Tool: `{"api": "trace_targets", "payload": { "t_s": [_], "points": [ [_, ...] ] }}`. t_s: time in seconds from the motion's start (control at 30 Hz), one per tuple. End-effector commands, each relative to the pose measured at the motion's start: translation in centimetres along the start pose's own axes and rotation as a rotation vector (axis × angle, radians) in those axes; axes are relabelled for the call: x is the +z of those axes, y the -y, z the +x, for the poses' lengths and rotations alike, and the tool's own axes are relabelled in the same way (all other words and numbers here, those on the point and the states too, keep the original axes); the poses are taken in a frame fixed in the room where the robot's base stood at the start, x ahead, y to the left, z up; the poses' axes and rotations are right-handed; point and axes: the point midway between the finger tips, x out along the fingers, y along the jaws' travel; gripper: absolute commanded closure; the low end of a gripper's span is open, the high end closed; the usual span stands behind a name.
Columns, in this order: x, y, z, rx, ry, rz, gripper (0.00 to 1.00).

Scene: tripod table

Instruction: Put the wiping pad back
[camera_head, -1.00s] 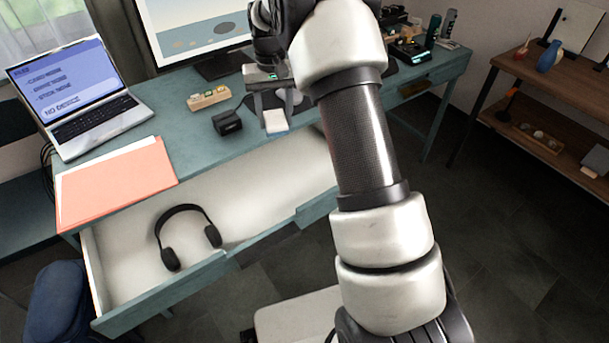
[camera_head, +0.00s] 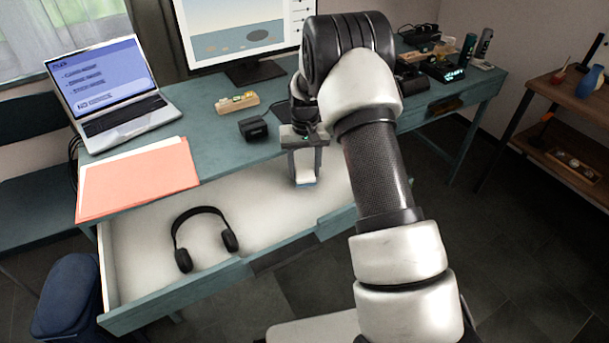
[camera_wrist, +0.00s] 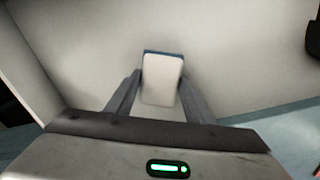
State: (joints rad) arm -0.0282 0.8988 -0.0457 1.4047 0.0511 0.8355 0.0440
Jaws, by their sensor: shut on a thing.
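The wiping pad (camera_wrist: 162,80) is a small white block with a blue edge. My gripper (camera_wrist: 160,95) is shut on it, one finger on each side. In the head view my gripper (camera_head: 305,170) points down over the right part of the open drawer (camera_head: 140,297), with the pad (camera_head: 306,178) between its fingers. The pale drawer floor is behind the pad in the wrist view. I cannot tell whether the pad touches the floor.
Black headphones (camera_head: 203,234) lie in the drawer's left part. The teal desk (camera_head: 215,150) holds a laptop (camera_head: 110,95), a salmon folder (camera_head: 140,178), a small black box (camera_head: 253,129), a wooden block holder (camera_head: 237,103) and a monitor (camera_head: 245,35). The drawer floor between headphones and gripper is clear.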

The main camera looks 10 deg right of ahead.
Motion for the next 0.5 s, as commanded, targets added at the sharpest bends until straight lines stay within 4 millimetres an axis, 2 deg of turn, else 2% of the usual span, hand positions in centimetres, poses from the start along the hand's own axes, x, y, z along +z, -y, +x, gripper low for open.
{"api": "trace_targets", "payload": {
  "t_s": [0.03,0.1,0.5],
  "points": [
    [0.1,0.0,1.2,0.000,0.004,0.000,0.73],
    [0.0,0.0,2.0,0.000,0.001,0.000,0.73],
    [0.0,0.0,2.6,0.000,0.000,0.000,0.73]
  ]
}}
